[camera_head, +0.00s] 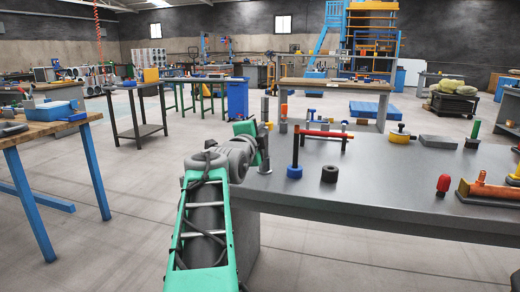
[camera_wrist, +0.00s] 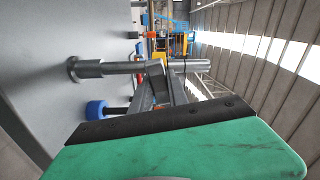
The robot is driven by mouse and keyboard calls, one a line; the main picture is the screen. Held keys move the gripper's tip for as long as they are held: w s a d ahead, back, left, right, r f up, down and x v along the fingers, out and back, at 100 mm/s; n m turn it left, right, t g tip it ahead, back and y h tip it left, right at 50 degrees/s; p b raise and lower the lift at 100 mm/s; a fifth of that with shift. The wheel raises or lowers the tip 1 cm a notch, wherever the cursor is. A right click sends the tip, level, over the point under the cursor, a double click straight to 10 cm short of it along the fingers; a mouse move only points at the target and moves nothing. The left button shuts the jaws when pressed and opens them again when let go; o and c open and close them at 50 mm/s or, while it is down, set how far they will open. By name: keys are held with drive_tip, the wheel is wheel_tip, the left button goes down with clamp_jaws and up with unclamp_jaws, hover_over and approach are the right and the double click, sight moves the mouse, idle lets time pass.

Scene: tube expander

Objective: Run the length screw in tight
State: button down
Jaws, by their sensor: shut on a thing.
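A grey metal post (camera_head: 265,153) stands upright on a round foot near the left end of the grey table. It also shows in the wrist view (camera_wrist: 108,68), lying sideways in that turned picture. My gripper (camera_head: 264,128) is at the upper part of this post. In the wrist view its fingers (camera_wrist: 157,80) meet the post, shut on it. The fingers hide the gripped spot. I cannot tell which part of the post is the length screw, or how far in it is.
Just right stand a black post with a blue foot (camera_head: 295,172), a red bar (camera_head: 323,133) and a black ring (camera_head: 330,174).

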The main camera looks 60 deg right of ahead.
drive_tip(key=shift+f+m+b, duration=0.2)
drive_tip(key=shift+m+b, duration=0.9)
drive_tip(key=shift+b, duration=0.1)
drive_tip(key=shift+r, duration=0.2)
drive_tip(key=c, duration=1.3)
unclamp_jaws()
drive_tip(key=a, duration=0.5)
drive_tip(key=s+a, duration=0.1)
drive_tip(key=a, duration=0.1)
drive_tip(key=shift+s+a, duration=0.1)
drive_tip(key=shift+a, duration=0.25)
